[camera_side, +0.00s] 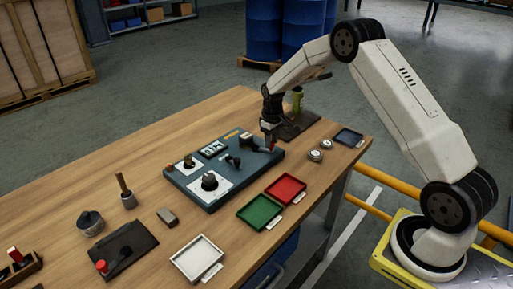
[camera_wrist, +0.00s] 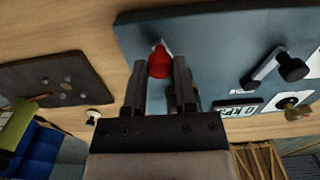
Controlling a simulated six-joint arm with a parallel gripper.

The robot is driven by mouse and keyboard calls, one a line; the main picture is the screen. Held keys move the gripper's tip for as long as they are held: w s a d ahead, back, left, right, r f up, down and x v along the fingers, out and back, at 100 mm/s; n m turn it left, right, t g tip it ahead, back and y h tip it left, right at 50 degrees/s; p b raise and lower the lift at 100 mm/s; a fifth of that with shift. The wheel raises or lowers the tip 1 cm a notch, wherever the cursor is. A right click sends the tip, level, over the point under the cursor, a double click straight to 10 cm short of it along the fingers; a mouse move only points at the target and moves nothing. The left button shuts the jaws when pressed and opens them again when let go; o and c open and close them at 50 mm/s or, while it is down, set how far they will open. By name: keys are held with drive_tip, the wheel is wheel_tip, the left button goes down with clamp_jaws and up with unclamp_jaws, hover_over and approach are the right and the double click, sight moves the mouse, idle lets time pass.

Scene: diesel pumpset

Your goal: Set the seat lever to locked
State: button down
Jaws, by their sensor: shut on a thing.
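The blue-grey panel (camera_side: 190,186) lies on the wooden table, with dials, a display and black levers on it. In the wrist view a red knob on a short pale stem (camera_wrist: 159,62) stands near the edge of the panel (camera_wrist: 205,50). It looks like the seat lever, though no label is readable. My gripper (camera_wrist: 160,70) has its two dark fingers on either side of the knob and is shut on it. In the side view my gripper (camera_side: 269,143) reaches down at the panel's far right end. The lever's base and its position marks are hidden or unclear.
A black crank (camera_wrist: 275,70) and the display (camera_wrist: 240,108) are on the panel near my gripper. A dark plate (camera_wrist: 60,75) lies beyond bare wood.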

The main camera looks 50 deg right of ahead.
drive_tip(key=shift+w+d+r, duration=0.1)
drive_tip(key=shift+d, duration=0.05)
idle(0.3)
drive_tip(key=shift+c, duration=2)
unclamp_jaws()
drive_tip(key=shift+r, duration=3.9)
